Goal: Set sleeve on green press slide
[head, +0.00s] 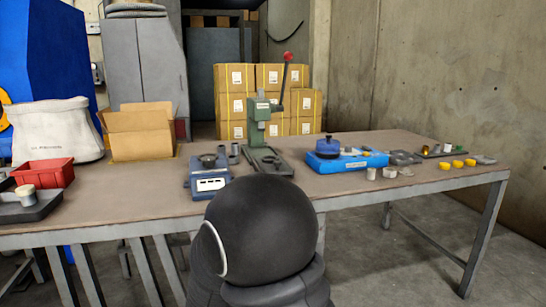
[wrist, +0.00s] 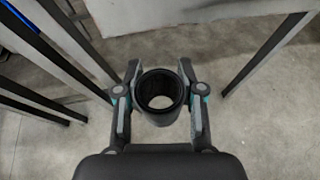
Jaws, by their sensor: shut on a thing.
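My gripper (wrist: 159,72) is shut on a dark, hollow round sleeve (wrist: 160,117), with one finger on each side. In the wrist view I look down through its open bore to the grey floor. The green press (head: 258,115) stands upright on the table in the middle of the head view, with a red-knobbed lever raised at upper right. The gripper and the sleeve do not show in the head view, where my dark arm fills the lower middle.
The table (head: 120,193) has a blue scale (head: 208,178) left of the press and a blue box (head: 347,160) to its right. Small grey cylinders (head: 234,152) stand beside the press. In the wrist view, table legs (wrist: 265,52) and the table edge are near the gripper.

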